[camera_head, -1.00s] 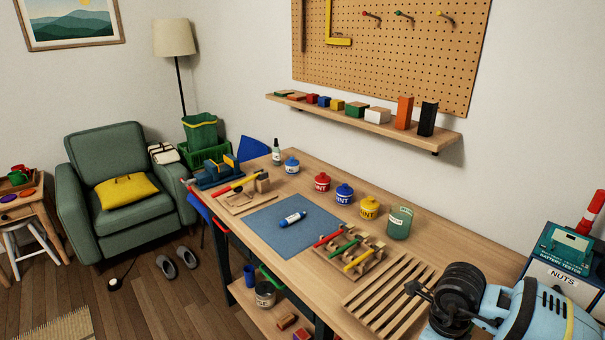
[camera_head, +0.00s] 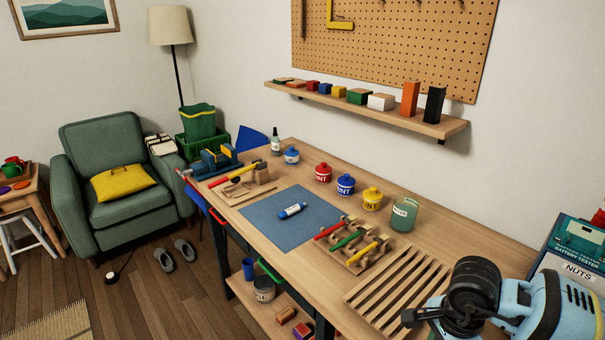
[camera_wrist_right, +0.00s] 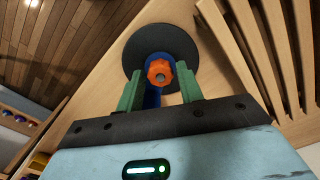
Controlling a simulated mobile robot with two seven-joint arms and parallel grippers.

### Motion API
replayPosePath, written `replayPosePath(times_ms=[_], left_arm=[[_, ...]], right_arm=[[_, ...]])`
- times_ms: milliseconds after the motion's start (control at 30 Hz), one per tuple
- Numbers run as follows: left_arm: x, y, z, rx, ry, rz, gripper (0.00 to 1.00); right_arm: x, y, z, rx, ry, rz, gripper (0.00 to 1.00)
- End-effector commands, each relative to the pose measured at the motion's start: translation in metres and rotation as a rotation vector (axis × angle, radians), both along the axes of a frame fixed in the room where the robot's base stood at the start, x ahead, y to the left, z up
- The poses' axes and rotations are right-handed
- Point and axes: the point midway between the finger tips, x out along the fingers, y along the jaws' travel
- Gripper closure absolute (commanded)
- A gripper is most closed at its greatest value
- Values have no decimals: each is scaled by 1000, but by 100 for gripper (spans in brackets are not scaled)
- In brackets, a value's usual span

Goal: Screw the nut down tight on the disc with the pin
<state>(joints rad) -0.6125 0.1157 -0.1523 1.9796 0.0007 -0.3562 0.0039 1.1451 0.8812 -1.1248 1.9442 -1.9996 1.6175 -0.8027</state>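In the right wrist view, a round black disc (camera_wrist_right: 133,52) lies beyond my right gripper (camera_wrist_right: 159,84). An orange lobed nut (camera_wrist_right: 160,72) with a grey centre sits in front of the disc's middle, with blue parts behind and below it. The pin cannot be told apart clearly. The green fingers are apart, one on each side of the nut; I cannot tell whether either touches it. How far down the nut sits is unclear. In the head view, my right arm enters at the lower right, and I cannot make out the disc and nut there. My left gripper is not in view.
A slatted wooden rack (camera_head: 398,290) lies near my right arm. A tool holder (camera_head: 352,245) with coloured handles, a blue mat (camera_head: 270,218), paint pots and a green glass jar (camera_head: 404,212) stand on the bench.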

Motion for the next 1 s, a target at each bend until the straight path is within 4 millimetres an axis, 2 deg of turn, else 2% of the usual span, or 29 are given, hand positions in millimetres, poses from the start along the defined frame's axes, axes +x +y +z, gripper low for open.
replayPosePath(times_ms=[100,267,567,1000], left_arm=[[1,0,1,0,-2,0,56],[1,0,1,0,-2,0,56],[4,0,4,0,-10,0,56],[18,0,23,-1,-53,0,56]], right_arm=[[0,0,1,0,-2,-2,65],[0,0,1,0,-2,-3,84],[0,0,2,0,-3,-45,85],[1,0,3,1,-5,-317,85]])
